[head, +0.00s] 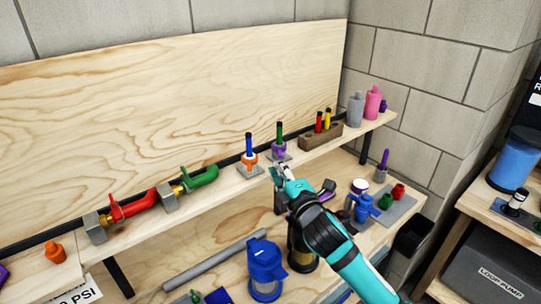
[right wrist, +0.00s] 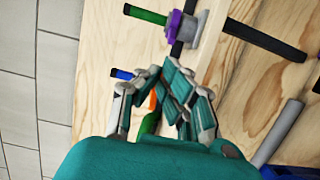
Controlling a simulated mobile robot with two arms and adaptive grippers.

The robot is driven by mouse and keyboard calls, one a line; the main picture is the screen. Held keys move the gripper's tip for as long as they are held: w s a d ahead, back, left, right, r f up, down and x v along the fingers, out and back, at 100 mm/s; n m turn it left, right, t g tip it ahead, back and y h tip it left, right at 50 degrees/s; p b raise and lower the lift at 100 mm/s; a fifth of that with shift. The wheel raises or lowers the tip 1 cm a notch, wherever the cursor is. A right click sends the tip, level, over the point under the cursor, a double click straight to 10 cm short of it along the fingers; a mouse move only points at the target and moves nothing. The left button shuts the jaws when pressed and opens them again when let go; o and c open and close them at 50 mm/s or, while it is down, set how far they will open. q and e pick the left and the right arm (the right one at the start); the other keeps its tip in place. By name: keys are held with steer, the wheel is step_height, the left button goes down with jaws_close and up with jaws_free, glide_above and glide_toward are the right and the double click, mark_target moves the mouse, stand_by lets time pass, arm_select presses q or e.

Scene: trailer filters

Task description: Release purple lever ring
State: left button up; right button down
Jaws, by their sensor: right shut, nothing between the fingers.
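The purple ring (head: 279,149) sits around the base of an upright green-handled lever (head: 280,130) on the upper wooden shelf. In the right wrist view the purple ring (right wrist: 183,27) is at the top, with the green handle (right wrist: 146,15) pointing left. My right gripper (head: 277,173) is at the shelf's front edge, just below and in front of the purple ring in the picture. Its fingertips (right wrist: 172,82) are together with nothing between them, apart from the ring. My left gripper is not in view.
An orange-ringed lever with a blue handle (head: 249,143) stands left of the purple one. A wooden block (head: 320,137) with red and yellow pegs is to the right. Red (head: 130,208) and green (head: 200,177) valve handles lie further left. The lower shelf holds a blue canister (head: 264,270).

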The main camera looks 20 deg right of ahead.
mark_target(280, 154)
steer(key=w, duration=0.3)
steer(key=w+p, duration=0.1)
steer(key=w, duration=0.1)
steer(key=shift+w+a, duration=0.25)
steer(key=shift+w, duration=0.1)
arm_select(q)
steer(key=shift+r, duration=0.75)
arm_select(e)
steer(key=shift+w+d, duration=0.1)
